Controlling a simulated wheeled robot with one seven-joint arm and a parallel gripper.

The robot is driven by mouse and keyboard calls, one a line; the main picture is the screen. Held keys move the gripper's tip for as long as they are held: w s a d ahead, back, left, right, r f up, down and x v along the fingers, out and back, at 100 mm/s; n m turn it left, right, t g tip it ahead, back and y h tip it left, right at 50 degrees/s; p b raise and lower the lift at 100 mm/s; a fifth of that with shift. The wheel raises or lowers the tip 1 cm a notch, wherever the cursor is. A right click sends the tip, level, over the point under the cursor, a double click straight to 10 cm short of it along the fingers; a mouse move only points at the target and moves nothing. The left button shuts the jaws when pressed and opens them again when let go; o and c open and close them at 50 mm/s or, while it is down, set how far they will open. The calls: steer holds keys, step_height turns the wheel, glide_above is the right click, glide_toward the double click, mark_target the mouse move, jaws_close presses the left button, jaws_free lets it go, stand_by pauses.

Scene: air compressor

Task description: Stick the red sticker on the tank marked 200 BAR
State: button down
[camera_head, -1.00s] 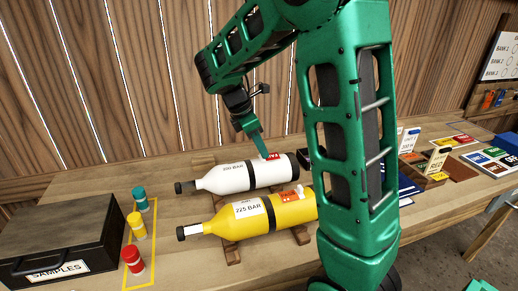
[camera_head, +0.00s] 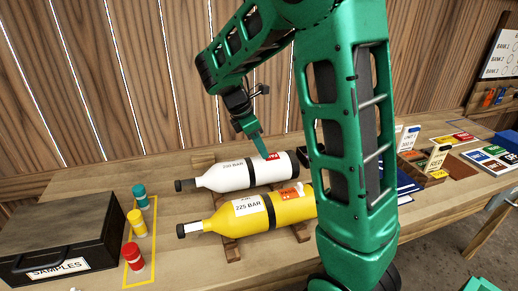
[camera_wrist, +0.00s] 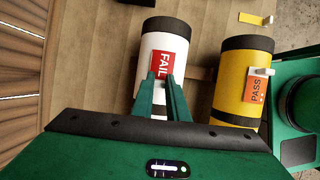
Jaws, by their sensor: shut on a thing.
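The white tank (camera_head: 222,179) lies on its side on a wooden rack, its small label blurred but looking like 200 BAR. It also shows in the wrist view (camera_wrist: 148,73). The red sticker (camera_wrist: 172,62), marked FAIL, lies against the white tank's upper side near its black base end. It shows as a red patch in the head view (camera_head: 271,156). My gripper (camera_wrist: 160,84) is shut on the sticker's small pale tab, with its fingertips right at the tank. The head view shows my gripper (camera_head: 263,155) coming down from above.
A yellow tank (camera_head: 223,220) marked 225 BAR lies in front, parallel, with an orange PASS sticker (camera_wrist: 254,90) and pale tab. A black SAMPLES case (camera_head: 62,226) and several coloured-capped bottles stand left. Sign cards and a colour board (camera_head: 491,159) are at right.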

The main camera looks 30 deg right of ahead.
steer(key=c, duration=1.7)
jaws_free()
steer(key=shift+o, duration=0.2)
steer(key=shift+r, duration=0.1)
steer(key=v, duration=1)
steer(key=shift+r, duration=0.25)
steer(key=s+d+f+m+y, duration=0.1)
steer(key=s+d+f+m, duration=0.1)
steer(key=s+m, duration=0.3)
steer(key=s+d+f+m+y, duration=0.1)
steer(key=s+d+m, duration=0.1)
steer(key=s+m, duration=0.4)
steer(key=s+d+f+m+y, duration=0.1)
steer(key=s+m, duration=0.4)
steer(key=s, duration=0.7)
steer(key=shift+s+d+f+y, duration=0.3)
steer(key=shift+d+f, duration=0.5)
steer(key=shift+d, duration=0.05)
steer(key=s+a+f+m+y, duration=0.1)
steer(key=s+a+f+m, duration=0.2)
steer(key=s+m, duration=0.2)
steer(key=shift+s+t, duration=0.4)
steer(key=shift+s, duration=0.2)
